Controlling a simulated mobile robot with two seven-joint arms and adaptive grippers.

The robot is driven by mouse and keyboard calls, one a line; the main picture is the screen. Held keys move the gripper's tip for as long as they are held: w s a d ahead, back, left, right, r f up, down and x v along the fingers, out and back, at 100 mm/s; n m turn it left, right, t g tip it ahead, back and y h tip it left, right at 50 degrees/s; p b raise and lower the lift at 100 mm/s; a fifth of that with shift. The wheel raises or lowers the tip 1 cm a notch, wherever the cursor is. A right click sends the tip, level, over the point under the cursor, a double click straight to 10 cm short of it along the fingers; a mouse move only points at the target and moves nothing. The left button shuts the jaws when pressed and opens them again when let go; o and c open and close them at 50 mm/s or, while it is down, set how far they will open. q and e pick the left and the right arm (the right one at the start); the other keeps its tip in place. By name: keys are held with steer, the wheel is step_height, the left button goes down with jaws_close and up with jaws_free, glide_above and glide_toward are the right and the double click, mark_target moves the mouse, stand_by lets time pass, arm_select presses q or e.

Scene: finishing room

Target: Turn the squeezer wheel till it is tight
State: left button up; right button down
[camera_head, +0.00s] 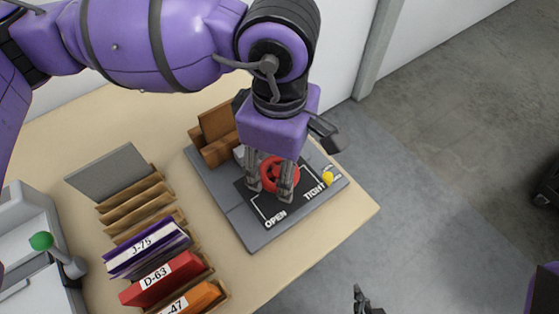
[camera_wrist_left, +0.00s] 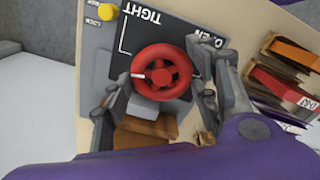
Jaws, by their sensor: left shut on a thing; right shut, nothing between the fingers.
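The red squeezer wheel (camera_head: 281,174) sits on a dark panel marked OPEN and TIGHT, on the grey base plate (camera_head: 247,228) of the squeezer. In the left wrist view the wheel (camera_wrist_left: 161,72) shows its spokes and a white mark on its left side. My left gripper (camera_head: 270,190) reaches down from above, with one finger on each side of the wheel, and is shut on it. In the wrist view its fingers (camera_wrist_left: 155,82) flank the rim. My right gripper (camera_head: 362,300) is shut and empty, low in the head view, over the floor and away from the squeezer.
A yellow knob (camera_head: 328,178) stands at the panel's right corner, by a LOCK label in the wrist view. Brown wooden blocks (camera_head: 214,137) stand behind the wheel. A rack holds labelled files (camera_head: 162,278) at left.

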stand_by(0.8)
arm_select(q)
steer(key=o, duration=1.1)
steer(key=shift+r, duration=0.1)
step_height(320, 180, up, 12)
steer(key=shift+f, duration=0.1)
